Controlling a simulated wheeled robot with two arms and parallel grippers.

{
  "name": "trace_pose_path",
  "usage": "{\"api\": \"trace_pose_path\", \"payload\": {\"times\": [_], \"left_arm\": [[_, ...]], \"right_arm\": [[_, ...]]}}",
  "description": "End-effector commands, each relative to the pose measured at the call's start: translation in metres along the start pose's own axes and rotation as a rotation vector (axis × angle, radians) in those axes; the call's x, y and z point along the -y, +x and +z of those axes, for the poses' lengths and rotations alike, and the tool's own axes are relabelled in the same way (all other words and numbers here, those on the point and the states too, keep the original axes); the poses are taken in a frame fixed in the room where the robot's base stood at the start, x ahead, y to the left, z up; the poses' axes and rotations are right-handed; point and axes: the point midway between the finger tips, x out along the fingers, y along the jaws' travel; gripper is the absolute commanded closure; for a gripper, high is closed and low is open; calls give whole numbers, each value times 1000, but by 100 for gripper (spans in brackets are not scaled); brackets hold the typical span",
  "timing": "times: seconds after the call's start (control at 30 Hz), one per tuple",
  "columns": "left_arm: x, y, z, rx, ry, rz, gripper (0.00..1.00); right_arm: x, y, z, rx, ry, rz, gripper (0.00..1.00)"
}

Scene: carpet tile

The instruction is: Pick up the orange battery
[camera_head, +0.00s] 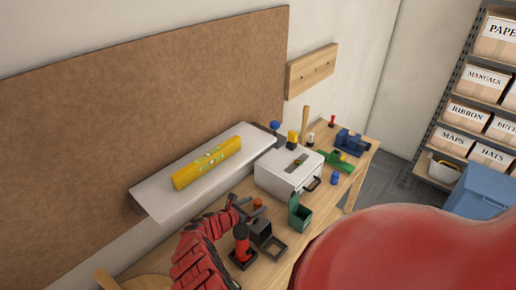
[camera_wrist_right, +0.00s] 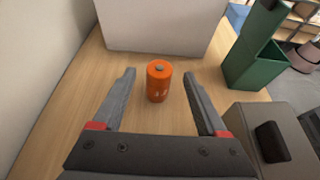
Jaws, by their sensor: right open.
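The orange battery (camera_wrist_right: 159,84) stands upright on the wooden table in the right wrist view. It shows small in the head view (camera_head: 257,203), partly hidden by my gripper. My right gripper (camera_wrist_right: 160,74) is open, with one finger on each side of the battery. A gap shows between the battery and each finger, so it is not gripped. In the head view my right gripper (camera_head: 246,206) reaches in over the table from the bottom. My left gripper is not in view.
A grey-white box (camera_head: 286,174) stands behind the battery. A green open container (camera_head: 300,214) and a dark grey box (camera_head: 260,231) are to its right. A red and black object (camera_head: 242,246) stands near the front. A shelf with a yellow item (camera_head: 207,163) runs along the wall.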

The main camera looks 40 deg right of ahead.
Motion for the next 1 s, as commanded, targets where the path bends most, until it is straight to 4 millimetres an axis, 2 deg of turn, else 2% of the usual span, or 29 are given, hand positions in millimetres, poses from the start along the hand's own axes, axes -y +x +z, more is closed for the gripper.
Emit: {"api": "trace_pose_path", "payload": {"times": [0.27,0.6,0.97,1.0], "left_arm": [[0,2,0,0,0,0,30],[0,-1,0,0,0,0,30],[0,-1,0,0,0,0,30],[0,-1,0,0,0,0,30]], "right_arm": [[0,16,2,-1,2,-3,24],[-2,53,3,0,2,-2,24],[-2,57,3,-1,1,0,24],[-2,57,3,-1,1,0,32]]}}
